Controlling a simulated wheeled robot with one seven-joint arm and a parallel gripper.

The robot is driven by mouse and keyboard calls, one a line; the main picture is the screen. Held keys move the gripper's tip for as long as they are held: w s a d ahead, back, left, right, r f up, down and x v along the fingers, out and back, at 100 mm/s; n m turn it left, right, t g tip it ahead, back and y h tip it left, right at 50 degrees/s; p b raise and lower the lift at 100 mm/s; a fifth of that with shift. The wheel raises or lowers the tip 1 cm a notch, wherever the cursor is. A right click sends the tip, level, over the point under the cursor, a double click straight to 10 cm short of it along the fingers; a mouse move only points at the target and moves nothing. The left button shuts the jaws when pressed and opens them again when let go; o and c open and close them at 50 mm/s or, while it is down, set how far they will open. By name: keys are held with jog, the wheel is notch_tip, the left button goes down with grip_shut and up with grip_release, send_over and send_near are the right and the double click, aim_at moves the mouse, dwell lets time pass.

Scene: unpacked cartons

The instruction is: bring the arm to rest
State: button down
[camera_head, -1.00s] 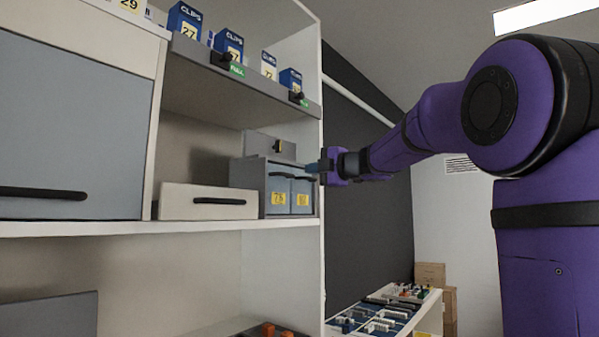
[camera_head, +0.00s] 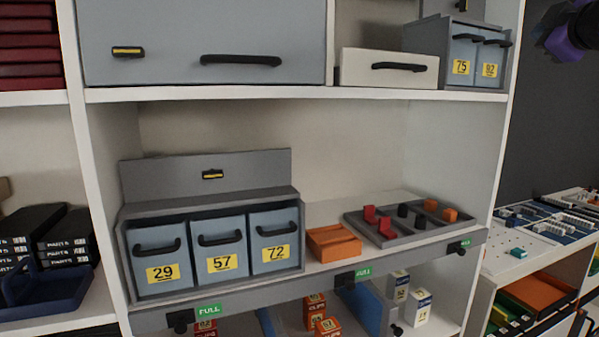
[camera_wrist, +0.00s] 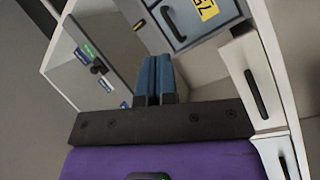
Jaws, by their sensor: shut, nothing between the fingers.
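My gripper (camera_wrist: 155,78) shows in the wrist view with its two blue fingers together and nothing between them. In that view a grey-blue drawer box (camera_wrist: 182,22) with a yellow label is beyond the fingertips, and the fingers look apart from it. In the head view only a purple and black piece of my arm (camera_head: 570,38) shows at the top right corner, right of the shelf unit. The fingertips cannot be made out there.
The white shelf unit (camera_head: 300,95) fills the middle. Its lower shelf holds a box with drawers 29, 57 and 72 (camera_head: 220,230), an orange bin (camera_head: 333,244) and a grey tray (camera_head: 412,235). A white drawer (camera_head: 390,68) sits left of drawer 75. A low table (camera_head: 515,262) stands at right.

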jog(key=s+a+f+m+g, duration=0.3)
jog(key=s+a+f+g, duration=0.1)
jog(key=s+f, duration=0.4)
jog(key=s+a+f+m+g+y, duration=0.1)
jog(key=s+a+f+m+g, duration=0.3)
jog(key=s+f, duration=0.4)
jog(key=s+a+f+m+g+y, duration=0.1)
jog(key=s+a+f+m+g, duration=0.2)
jog(key=f, duration=1.2)
jog(key=s+a+g, duration=0.2)
jog(key=s+a, duration=0.2)
jog(key=s, duration=0.2)
jog(key=shift+m+g, duration=0.3)
